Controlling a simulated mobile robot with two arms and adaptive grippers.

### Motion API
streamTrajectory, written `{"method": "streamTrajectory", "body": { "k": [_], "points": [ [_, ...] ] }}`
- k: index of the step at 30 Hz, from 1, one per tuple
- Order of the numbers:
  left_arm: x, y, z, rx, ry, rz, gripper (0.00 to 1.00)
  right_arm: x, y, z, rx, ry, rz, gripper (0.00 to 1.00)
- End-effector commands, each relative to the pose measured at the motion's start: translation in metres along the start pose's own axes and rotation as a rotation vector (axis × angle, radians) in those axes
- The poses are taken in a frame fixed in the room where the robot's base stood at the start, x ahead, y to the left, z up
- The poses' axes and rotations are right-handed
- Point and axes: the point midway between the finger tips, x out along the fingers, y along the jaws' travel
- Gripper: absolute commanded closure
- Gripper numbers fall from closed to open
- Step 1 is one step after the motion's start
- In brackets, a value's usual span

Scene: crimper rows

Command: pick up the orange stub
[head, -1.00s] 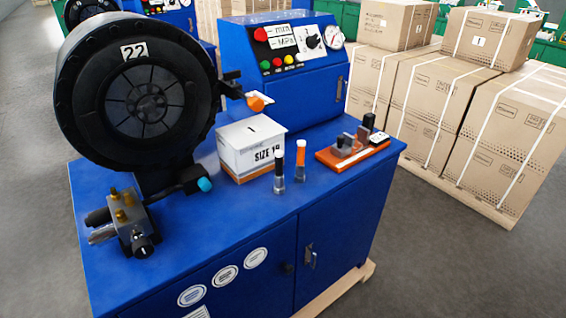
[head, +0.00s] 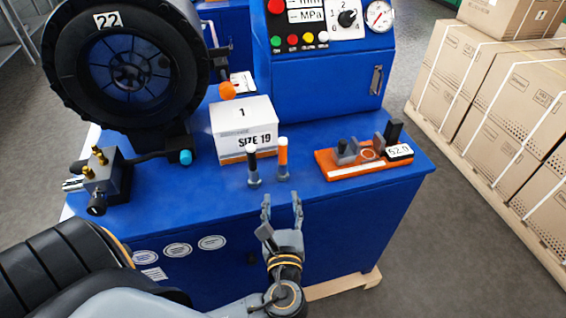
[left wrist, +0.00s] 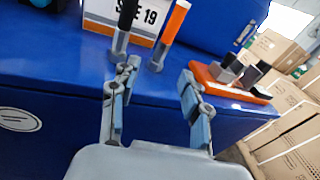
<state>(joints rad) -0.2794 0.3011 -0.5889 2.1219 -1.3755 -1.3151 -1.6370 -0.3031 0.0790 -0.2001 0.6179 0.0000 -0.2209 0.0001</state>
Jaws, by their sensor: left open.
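The orange stub (head: 283,157) stands upright on the blue bench top, with a grey metal lower end. It also shows in the left wrist view (left wrist: 172,32), beyond and between my fingers. A black stub (head: 252,165) stands upright just left of it and shows in the left wrist view (left wrist: 124,28). My left gripper (head: 282,197) is open and empty in front of the bench's front edge, short of both stubs. In the left wrist view its two fingers (left wrist: 158,82) are spread apart. My right gripper is not in view.
A white box marked SIZE 19 (head: 243,127) stands behind the stubs. An orange fixture with a gauge (head: 350,169) is to the right. The black crimper head (head: 125,70) and a valve block (head: 103,178) are left. Cartons (head: 500,110) stand right of the bench.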

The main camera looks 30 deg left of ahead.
Motion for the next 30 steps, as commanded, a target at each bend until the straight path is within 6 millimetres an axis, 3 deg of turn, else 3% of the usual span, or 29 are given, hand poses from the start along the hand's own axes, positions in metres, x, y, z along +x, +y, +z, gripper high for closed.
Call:
{"method": "streamTrajectory", "body": {
  "k": [5,15,23,30],
  "points": [
    [0.009,-0.009,0.013,0.111,-0.071,-0.025,0.53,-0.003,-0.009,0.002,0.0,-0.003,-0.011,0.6],
    [0.071,-0.011,0.017,0.113,-0.071,-0.026,0.53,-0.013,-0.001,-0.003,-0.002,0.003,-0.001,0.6],
    [0.091,-0.011,0.02,0.11,-0.069,-0.026,0.53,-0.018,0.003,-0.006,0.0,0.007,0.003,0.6],
    [0.126,-0.012,0.026,0.111,-0.068,-0.026,0.53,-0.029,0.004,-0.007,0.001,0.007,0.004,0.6]
  ]
}}
